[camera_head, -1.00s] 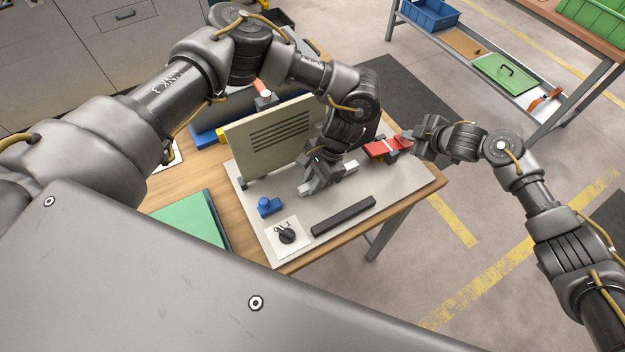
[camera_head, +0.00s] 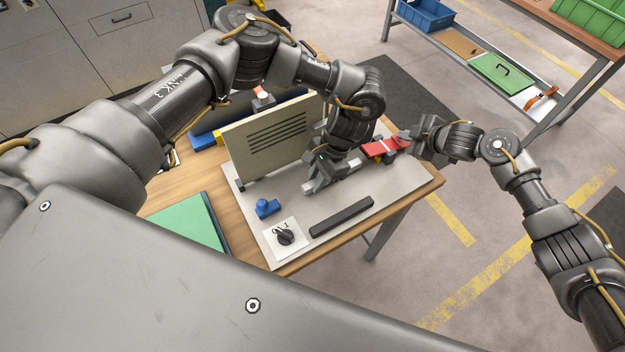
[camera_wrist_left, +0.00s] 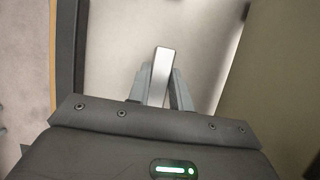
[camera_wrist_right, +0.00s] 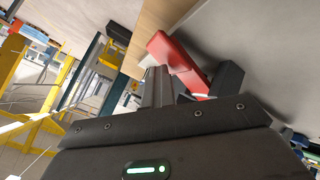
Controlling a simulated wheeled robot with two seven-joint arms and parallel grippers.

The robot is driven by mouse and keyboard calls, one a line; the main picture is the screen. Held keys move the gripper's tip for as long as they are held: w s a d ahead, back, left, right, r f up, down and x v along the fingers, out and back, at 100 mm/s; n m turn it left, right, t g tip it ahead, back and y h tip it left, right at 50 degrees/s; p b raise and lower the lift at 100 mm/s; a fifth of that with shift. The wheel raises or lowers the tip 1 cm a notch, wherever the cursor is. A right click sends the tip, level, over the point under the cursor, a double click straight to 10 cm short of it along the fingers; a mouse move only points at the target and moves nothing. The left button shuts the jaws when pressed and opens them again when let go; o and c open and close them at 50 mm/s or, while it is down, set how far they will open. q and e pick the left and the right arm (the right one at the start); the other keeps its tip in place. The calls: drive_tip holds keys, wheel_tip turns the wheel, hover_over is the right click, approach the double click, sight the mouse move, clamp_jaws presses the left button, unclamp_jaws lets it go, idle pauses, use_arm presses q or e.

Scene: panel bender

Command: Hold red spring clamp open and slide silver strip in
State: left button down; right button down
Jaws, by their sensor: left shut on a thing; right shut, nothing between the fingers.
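The red spring clamp (camera_head: 378,148) sits at the far right end of the light plate on the table. It also shows in the right wrist view (camera_wrist_right: 178,64). My right gripper (camera_head: 408,140) is at the clamp's right end, its fingers shut with nothing between them. In the right wrist view the fingertips (camera_wrist_right: 160,80) are close against the red part; I cannot tell whether they touch. My left gripper (camera_head: 322,182) is shut on the silver strip (camera_wrist_left: 160,72), whose free end sticks out past the fingertips. The strip is over the plate, apart from the clamp.
A beige slotted panel (camera_head: 272,135) stands upright left of my left gripper. A green sheet (camera_head: 188,226) lies at the left.

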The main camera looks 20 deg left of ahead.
use_arm(q)
drive_tip(key=shift+w+d, duration=1.55)
drive_tip(key=shift+w, duration=0.3)
use_arm(e)
drive_tip(key=shift+f, duration=0.1)
use_arm(q)
drive_tip(key=shift+f, duration=0.3)
drive_tip(key=c, duration=1.2)
unclamp_jaws()
drive_tip(key=shift+r, duration=4.05)
use_arm(e)
drive_tip(key=shift+s, duration=0.1)
